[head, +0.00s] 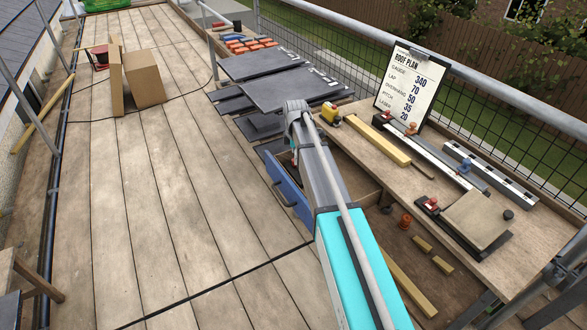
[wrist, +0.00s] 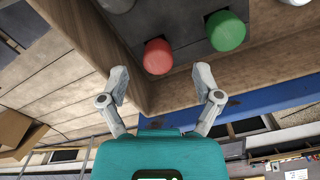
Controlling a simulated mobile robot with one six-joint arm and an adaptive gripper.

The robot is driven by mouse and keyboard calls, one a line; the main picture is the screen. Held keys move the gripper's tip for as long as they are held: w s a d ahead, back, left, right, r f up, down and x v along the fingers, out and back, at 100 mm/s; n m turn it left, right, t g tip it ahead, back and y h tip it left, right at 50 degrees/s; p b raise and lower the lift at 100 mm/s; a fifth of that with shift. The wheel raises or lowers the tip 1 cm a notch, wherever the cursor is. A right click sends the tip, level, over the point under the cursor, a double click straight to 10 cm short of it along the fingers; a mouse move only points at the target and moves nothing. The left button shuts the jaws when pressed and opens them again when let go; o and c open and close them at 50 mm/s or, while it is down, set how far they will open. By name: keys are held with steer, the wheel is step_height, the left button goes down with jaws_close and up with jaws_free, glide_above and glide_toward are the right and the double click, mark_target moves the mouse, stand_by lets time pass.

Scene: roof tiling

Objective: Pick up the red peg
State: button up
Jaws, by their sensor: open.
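The red peg (wrist: 158,57) shows its round end in the wrist view, standing in a dark plate (wrist: 188,28) inside a wooden-walled box. A green peg (wrist: 226,31) stands to its right in the same plate. My gripper (wrist: 160,77) is open, with one finger to the left of the red peg and the other to its right in the picture. Nothing is held between the fingers, and they look apart from the peg. In the head view my arm hides the gripper and I cannot make out the red peg.
A blue-fronted drawer (head: 292,192) sits beside my arm, under the wooden bench (head: 358,152). The bench carries a yellow bar (head: 375,139), a roof plan board (head: 410,88) and metal rails. Dark slates (head: 285,90) are stacked behind. The deck boards (head: 165,190) at left are largely clear.

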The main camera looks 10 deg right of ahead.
steer(key=shift+f+b, duration=1.15)
steer(key=shift+f, duration=0.25)
steer(key=shift+c, duration=0.2)
steer(key=c, duration=0.9)
